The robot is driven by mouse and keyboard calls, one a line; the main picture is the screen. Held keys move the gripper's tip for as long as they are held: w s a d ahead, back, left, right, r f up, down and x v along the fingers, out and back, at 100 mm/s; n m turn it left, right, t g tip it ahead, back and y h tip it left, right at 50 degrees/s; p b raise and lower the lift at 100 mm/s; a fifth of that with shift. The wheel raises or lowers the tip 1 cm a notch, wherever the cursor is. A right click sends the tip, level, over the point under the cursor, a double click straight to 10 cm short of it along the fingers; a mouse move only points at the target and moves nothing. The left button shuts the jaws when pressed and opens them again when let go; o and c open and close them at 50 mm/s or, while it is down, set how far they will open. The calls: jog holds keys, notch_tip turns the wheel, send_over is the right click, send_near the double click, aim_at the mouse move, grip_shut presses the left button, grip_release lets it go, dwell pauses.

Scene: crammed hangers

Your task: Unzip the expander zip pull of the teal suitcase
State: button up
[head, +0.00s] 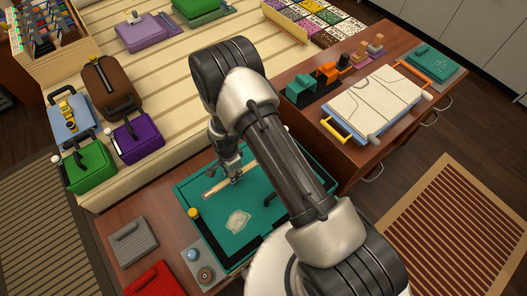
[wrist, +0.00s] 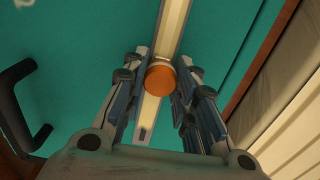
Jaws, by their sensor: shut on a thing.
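The teal suitcase (head: 265,222) lies flat on the brown wooden table. A cream zip track (head: 213,192) runs diagonally across its upper face and shows in the wrist view as a pale strip (wrist: 173,28). On the strip is a round orange zip pull (wrist: 161,80). My gripper (head: 234,181) is over the track, its fingers (wrist: 161,85) on either side of the orange pull and shut on it. In the head view my gripper and arm hide the pull and part of the suitcase. A black handle (wrist: 22,105) shows at the left of the wrist view.
A yellow knob (head: 193,212) stands at the suitcase's left edge. A grey case (head: 133,242) and a red one (head: 150,279) lie left of it. A purple case (head: 138,139) and a green one (head: 89,167) sit on the slatted bench (head: 188,107). A cabinet (head: 372,150) stands right.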

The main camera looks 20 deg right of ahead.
jog(key=s+a, duration=0.1)
jog(key=a, duration=0.2)
jog(key=s+a+b, duration=0.1)
jog(key=s+a, duration=0.1)
jog(key=a, duration=0.2)
jog(key=s+a, duration=0.1)
jog(key=a, duration=0.2)
jog(key=shift+s+a, duration=0.25)
jog(key=shift+a, duration=0.1)
jog(key=o, duration=0.6)
jog(key=shift+s+a, duration=0.15)
jog(key=shift+a, duration=0.15)
jog(key=o, duration=0.6)
jog(key=shift+d, duration=0.1)
jog(key=shift+r, duration=0.1)
